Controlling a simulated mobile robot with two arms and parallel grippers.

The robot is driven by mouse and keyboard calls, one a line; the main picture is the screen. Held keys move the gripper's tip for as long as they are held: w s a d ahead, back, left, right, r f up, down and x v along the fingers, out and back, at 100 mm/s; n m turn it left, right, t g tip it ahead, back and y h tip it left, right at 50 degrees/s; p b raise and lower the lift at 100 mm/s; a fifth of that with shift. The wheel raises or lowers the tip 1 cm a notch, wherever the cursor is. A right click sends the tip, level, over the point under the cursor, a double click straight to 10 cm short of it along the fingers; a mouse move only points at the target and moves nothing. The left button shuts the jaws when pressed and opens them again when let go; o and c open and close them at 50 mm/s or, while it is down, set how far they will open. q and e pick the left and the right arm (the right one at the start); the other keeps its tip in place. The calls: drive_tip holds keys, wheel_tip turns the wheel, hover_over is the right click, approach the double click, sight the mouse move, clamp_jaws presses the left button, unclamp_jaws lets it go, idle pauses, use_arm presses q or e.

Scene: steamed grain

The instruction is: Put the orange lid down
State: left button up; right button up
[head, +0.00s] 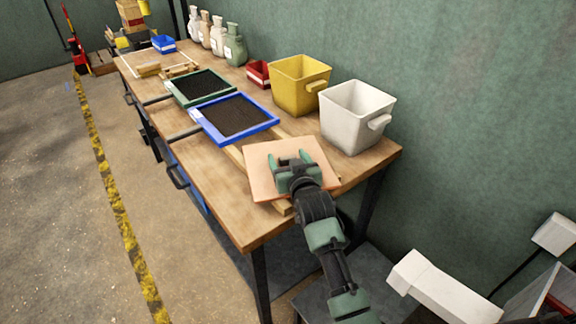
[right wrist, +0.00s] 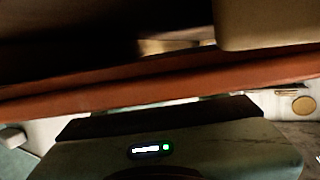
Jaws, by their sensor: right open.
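The orange lid (head: 261,176), a flat pale-orange square, lies over the near end of the wooden workbench, with bits of wood showing under its edge. My right gripper (head: 290,160) is open, its green fingers at the middle of the lid's upper side. The lid hides how far the fingers reach and whether they touch anything. In the right wrist view the lid's orange-brown edge (right wrist: 150,85) crosses the picture very close to the camera. My left gripper is not in view.
A white bin (head: 352,118) and a yellow bin (head: 296,88) stand behind the lid. A blue-framed tray (head: 262,128) and a green-framed tray (head: 184,101) of dark grains lie to the left. A strip of bench (head: 228,202) at the front left is bare.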

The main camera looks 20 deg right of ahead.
sight(288, 157)
clamp_jaws()
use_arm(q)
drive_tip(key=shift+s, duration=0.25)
use_arm(e)
drive_tip(key=shift+r, duration=0.1)
wheel_tip(288, 157, up, 19)
drive_tip(key=p, duration=0.1)
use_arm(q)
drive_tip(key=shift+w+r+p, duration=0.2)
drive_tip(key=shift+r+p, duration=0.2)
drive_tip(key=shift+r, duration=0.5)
use_arm(e)
drive_tip(key=s+f, duration=0.5)
drive_tip(key=s, duration=0.6)
drive_tip(key=s+f, duration=0.5)
drive_tip(key=s, duration=0.7)
drive_tip(key=shift+s+a+n+y, duration=0.25)
drive_tip(key=shift+a+n+y, duration=0.05)
drive_tip(key=shift+a+y, duration=0.15)
